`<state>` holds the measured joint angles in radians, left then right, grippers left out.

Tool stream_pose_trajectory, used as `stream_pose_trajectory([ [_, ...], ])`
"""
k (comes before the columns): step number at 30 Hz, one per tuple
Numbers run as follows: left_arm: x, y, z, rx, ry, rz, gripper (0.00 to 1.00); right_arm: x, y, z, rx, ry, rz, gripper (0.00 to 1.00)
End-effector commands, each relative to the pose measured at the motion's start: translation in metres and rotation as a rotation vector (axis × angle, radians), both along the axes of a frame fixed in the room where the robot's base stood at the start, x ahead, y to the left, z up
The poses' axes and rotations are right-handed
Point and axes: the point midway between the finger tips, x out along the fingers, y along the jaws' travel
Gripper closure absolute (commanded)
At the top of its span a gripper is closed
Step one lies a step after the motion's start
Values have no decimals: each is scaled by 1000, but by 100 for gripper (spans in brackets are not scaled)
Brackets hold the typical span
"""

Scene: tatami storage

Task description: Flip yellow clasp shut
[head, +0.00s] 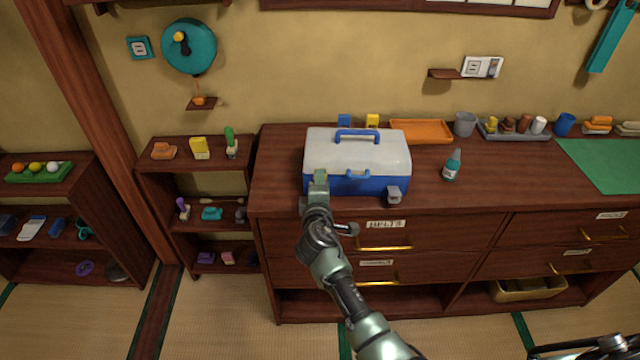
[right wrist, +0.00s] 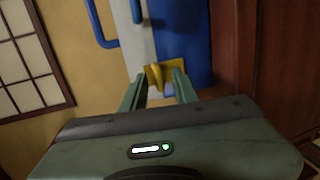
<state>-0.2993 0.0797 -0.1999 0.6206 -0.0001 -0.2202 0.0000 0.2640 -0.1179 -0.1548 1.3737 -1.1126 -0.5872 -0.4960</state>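A cooler box with a white lid and a blue body (head: 385,184) stands on the dark wooden cabinet, its lid down. The yellow clasp (right wrist: 165,73) shows in the right wrist view, on the box's front at the lid seam. In the head view my right gripper hides it. My right gripper (head: 319,176) is at the front left of the box. In the right wrist view its two fingers (right wrist: 159,80) are apart, with the clasp between or just beyond their tips; contact cannot be told. A grey clasp (head: 393,195) sticks out at the box's front right. My left gripper is not in view.
A teal bottle (head: 451,166) stands right of the box. Behind are an orange tray (head: 421,132), a grey cup (head: 465,124) and small blue and yellow items. A green mat (head: 605,165) lies at the right. The cabinet top between box and mat is mostly clear.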

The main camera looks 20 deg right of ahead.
Motion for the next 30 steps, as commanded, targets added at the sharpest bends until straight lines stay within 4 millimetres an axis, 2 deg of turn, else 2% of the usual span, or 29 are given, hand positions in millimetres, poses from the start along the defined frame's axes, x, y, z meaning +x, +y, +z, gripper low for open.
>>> stream_pose_trajectory([
  [12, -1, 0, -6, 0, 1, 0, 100, -57, 21, 10, 3, 3, 1, 70],
  [15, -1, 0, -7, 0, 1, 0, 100, -66, 24, 12, 2, 3, 0, 70],
  [30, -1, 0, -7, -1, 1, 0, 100, -71, 25, 15, 1, 3, 0, 70],
])
